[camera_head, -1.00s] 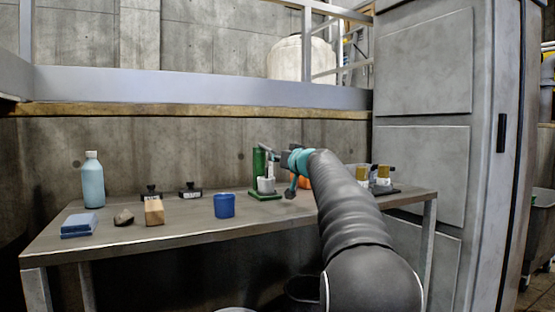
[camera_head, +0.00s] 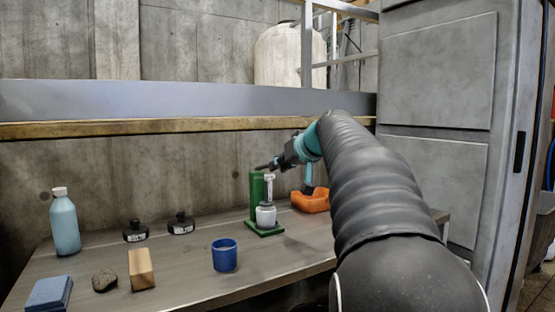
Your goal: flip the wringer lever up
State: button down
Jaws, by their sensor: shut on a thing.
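The wringer is a green upright stand (camera_head: 257,188) on a green base, with a white rounded part (camera_head: 265,215) at its front. It stands upright on the table, right of the blue cup. A pale lever (camera_head: 269,186) rises above the white part and points up. My gripper (camera_head: 266,167) comes in from the right, with its dark fingertips at the lever's top end beside the top of the green stand. It is shut on the lever; the fingers are small here, and the exact contact is hard to see.
On the table (camera_head: 190,275) are a blue cup (camera_head: 224,256), a wooden block (camera_head: 141,269), a stone (camera_head: 104,281), a blue sponge-like block (camera_head: 49,294), a pale blue bottle (camera_head: 65,224) and two black items (camera_head: 136,231). A concrete wall stands behind.

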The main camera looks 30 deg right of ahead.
jog(key=shift+d+r+g, duration=0.15)
jog(key=shift+r+g, duration=0.15)
jog(key=shift+r, duration=0.05)
jog(key=shift+d+p, duration=0.15)
jog(key=shift+p, duration=0.15)
jog(key=c, duration=1)
grip_release()
jog(key=shift+r, duration=0.1)
jog(key=v, duration=1.2)
